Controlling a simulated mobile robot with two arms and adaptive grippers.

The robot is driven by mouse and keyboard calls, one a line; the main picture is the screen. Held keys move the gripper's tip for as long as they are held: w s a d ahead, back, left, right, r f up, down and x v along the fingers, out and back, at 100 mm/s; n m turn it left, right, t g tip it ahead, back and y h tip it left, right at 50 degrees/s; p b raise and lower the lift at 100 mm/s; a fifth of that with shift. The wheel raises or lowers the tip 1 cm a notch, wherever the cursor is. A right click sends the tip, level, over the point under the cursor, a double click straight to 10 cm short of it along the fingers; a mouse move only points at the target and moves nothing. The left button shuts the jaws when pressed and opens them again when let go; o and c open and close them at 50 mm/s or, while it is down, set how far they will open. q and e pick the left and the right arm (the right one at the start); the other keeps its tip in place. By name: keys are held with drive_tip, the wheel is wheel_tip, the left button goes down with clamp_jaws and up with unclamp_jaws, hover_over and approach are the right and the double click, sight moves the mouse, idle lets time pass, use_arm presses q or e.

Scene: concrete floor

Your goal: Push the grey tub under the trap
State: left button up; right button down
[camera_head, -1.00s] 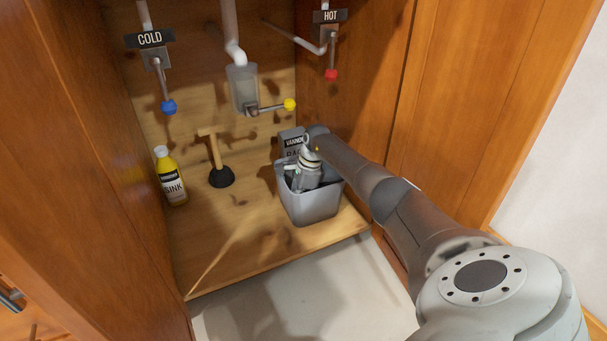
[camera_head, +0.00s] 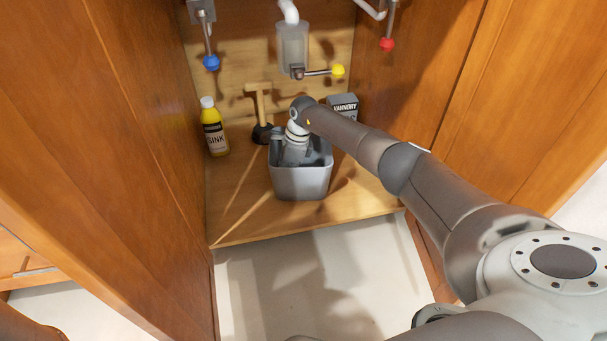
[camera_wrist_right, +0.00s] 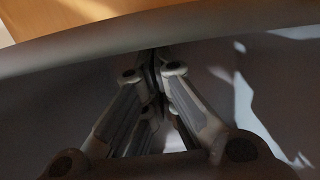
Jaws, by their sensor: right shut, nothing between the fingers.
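The grey tub (camera_head: 300,183) stands upright on the cabinet's wooden floor, near its front, and shows roughly below the trap (camera_head: 293,47) in the head view. The trap is a grey translucent cup on a white pipe, with a yellow-knobbed lever. My right gripper (camera_head: 292,160) reaches down inside the tub. In the right wrist view, its fingers (camera_wrist_right: 155,62) meet, shut and empty, close to the tub's grey wall (camera_wrist_right: 60,85). Whether they touch it is unclear. The gripper's lower part is partly hidden by the tub. My left gripper is out of view.
A yellow bottle (camera_head: 214,130) stands by the left wall. A grey box (camera_head: 343,104) stands behind my right arm. Blue (camera_head: 211,62) and red (camera_head: 387,44) valve knobs hang above. Cabinet floor between bottle and tub is clear.

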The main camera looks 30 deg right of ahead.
drive_tip(key=shift+w+a, duration=0.2)
drive_tip(key=shift+a, duration=0.1)
